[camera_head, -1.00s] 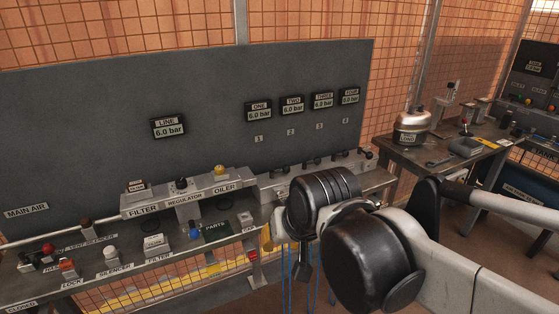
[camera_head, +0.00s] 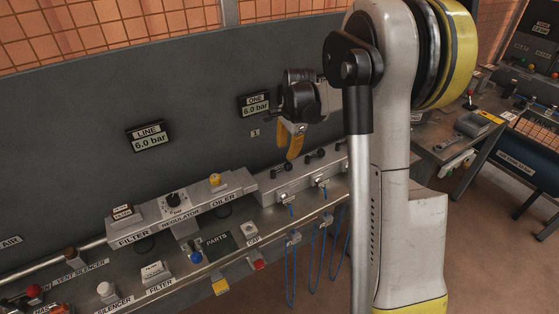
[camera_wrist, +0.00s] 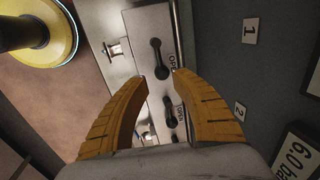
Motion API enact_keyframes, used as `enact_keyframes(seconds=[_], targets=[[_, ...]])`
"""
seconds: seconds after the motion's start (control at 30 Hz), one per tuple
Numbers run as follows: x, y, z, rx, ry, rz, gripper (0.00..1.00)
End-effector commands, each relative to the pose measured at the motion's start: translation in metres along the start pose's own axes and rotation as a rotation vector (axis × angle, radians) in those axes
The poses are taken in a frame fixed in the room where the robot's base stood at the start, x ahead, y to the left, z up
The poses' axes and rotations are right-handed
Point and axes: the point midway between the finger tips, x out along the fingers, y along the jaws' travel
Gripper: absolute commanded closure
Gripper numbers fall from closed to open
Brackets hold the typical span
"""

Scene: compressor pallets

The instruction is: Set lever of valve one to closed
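The valve bank (camera_head: 291,180) is a grey metal block along the bench against the dark panel, with several black levers. The lever of valve one (camera_head: 283,169) is the nearest on it. In the wrist view it is the upper black lever (camera_wrist: 159,58), beside an "OPEN" label, roughly level with wall plate 1 (camera_wrist: 250,30). A second black lever (camera_wrist: 169,112) shows below it between my fingers. My gripper (camera_head: 289,150) hangs above valve one with its yellow fingers pointing down. In the wrist view my gripper (camera_wrist: 162,78) is open, its tips either side of the first lever's lower end; contact cannot be told.
The gauge marked ONE (camera_head: 255,104) reads 6.0 bar, as does the LINE gauge (camera_head: 149,136). The filter-regulator-oiler unit (camera_head: 180,207) stands left of the valves. Blue cords (camera_head: 291,260) hang below the bench. A side table (camera_head: 440,140) stands at right.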

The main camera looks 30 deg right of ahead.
Motion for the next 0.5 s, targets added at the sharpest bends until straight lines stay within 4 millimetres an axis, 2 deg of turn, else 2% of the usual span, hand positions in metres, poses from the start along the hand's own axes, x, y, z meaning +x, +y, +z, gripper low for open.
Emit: enact_keyframes(seconds=[0.03,0.3,0.5], targets=[[0.012,0.0,0.0,-0.001,0.0,0.0,0.69],[0.066,0.0,0.0,-0.003,0.001,-0.001,0.69],[0.089,0.0,0.0,-0.004,0.001,-0.001,0.69]])
